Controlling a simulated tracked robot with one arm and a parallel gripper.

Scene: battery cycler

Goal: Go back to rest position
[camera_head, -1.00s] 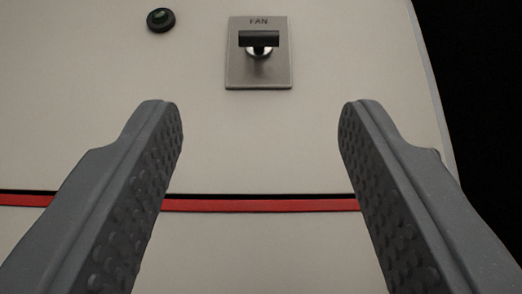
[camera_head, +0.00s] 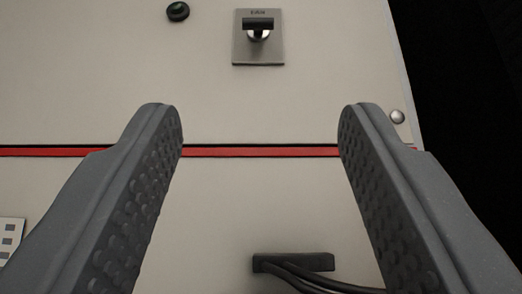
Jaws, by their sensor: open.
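My gripper (camera_head: 260,115) is open and empty, its two grey padded fingers wide apart at the left and right of the view. A light beige panel faces me. The fingers are apart from the switch in the picture. The rest position itself does not show in this view.
A red stripe (camera_head: 250,152) crosses the panel. Black cables leave a dark slot (camera_head: 293,262) at the bottom. A metal knob (camera_head: 397,117) sits near the right edge; beyond it is dark.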

